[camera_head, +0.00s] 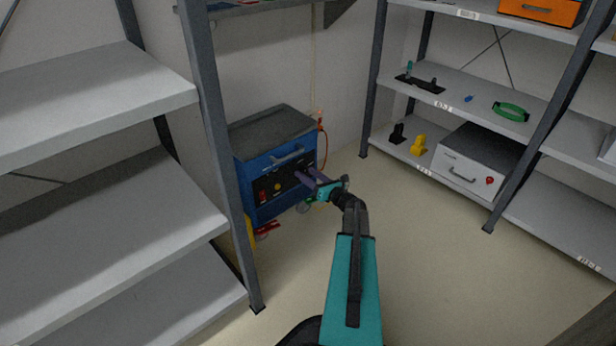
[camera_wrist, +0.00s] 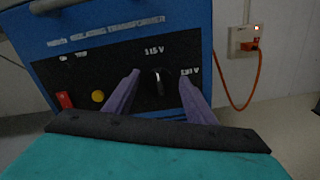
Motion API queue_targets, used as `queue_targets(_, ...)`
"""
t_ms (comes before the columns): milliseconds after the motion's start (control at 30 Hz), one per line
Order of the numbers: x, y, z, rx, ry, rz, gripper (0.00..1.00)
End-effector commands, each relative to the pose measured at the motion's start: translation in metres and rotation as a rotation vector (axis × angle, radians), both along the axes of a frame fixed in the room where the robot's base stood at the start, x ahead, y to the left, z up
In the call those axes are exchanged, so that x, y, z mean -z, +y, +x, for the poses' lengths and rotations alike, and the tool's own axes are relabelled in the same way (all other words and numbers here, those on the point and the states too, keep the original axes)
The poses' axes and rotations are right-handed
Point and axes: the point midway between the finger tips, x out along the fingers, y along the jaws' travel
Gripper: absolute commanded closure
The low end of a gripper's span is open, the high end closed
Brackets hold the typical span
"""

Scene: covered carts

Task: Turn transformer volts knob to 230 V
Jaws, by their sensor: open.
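The blue transformer (camera_head: 262,205) stands on the floor in the corner, with a dark front panel that also shows in the wrist view (camera_wrist: 75,85). In the wrist view its black volts knob (camera_wrist: 158,82) lies between the two purple fingers of my gripper (camera_wrist: 160,82). The "115 V" mark is above the knob, and a second voltage mark, partly hidden by the right finger, is to its right. In the head view my gripper (camera_head: 308,178) is at the panel's right side. The fingers are open, with gaps on both sides of the knob.
A yellow button (camera_wrist: 98,96) and a red switch (camera_wrist: 65,99) sit left of the knob. An orange cord runs from the wall socket (camera_wrist: 245,41) at the right. Shelving stands left and right; a grey post (camera_head: 215,150) is close to the transformer's left. The floor to the right is clear.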

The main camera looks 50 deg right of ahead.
Motion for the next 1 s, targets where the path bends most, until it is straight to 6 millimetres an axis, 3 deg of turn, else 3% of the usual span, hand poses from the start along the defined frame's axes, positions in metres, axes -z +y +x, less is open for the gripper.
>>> queue_targets(333, -0.0002, 0.0003, 0.0025, 0.0, 0.0, 0.0, 0.52)
queue_targets(567, -0.0001, 0.0006, 0.0027, 0.0, 0.0, 0.0, 0.91)
queue_targets(1000, -0.001, 0.0003, 0.0035, 0.001, -0.004, 0.062, 0.91)
